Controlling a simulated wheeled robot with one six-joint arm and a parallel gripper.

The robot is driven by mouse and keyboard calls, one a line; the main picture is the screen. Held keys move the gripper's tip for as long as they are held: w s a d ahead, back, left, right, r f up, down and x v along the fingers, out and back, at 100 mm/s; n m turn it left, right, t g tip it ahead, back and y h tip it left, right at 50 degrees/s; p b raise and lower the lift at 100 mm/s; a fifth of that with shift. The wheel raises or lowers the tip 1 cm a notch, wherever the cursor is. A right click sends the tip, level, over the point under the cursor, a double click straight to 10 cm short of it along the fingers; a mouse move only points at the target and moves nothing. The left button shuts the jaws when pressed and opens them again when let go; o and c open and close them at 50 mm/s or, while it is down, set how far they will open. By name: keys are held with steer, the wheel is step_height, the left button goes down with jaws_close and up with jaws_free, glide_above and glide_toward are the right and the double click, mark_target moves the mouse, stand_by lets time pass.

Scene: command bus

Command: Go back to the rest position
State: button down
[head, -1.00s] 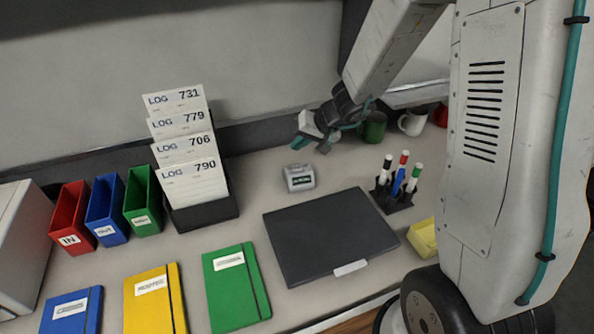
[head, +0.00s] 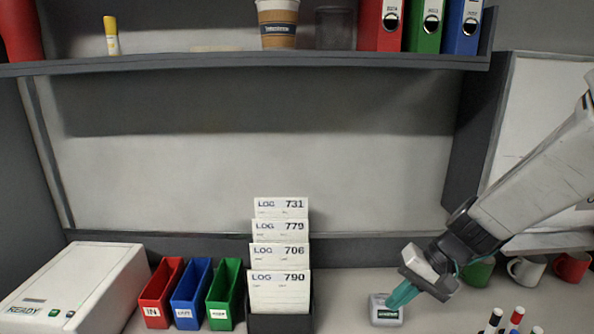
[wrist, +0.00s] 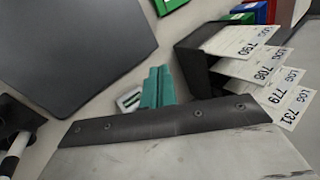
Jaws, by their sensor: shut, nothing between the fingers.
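My gripper (head: 396,300) hangs over the counter at the lower right of the head view, with my arm reaching in from the right. Its teal fingers are closed together and hold nothing.
A rack of LOG cards (head: 280,290) stands left of my gripper. Red (head: 160,295), blue and green bins and a white READY box (head: 75,285) are further left. Mugs (head: 527,268) and markers (head: 516,318) are at the right. A shelf (head: 250,62) runs above, with a clear wall beneath.

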steer(key=s+d+r+n+h, duration=0.1)
steer(key=s+d+r+h, duration=0.2)
steer(key=s+r, duration=0.3)
steer(key=s+d+r+n+h, duration=0.1)
steer(key=s+d+r+h, duration=0.2)
steer(key=s, duration=1)
step_height(320, 180, up, 4)
steer(key=shift+s+d+f+t+h, duration=0.2)
steer(key=shift+s+t+h, duration=0.1)
steer(key=shift+t, duration=0.1)
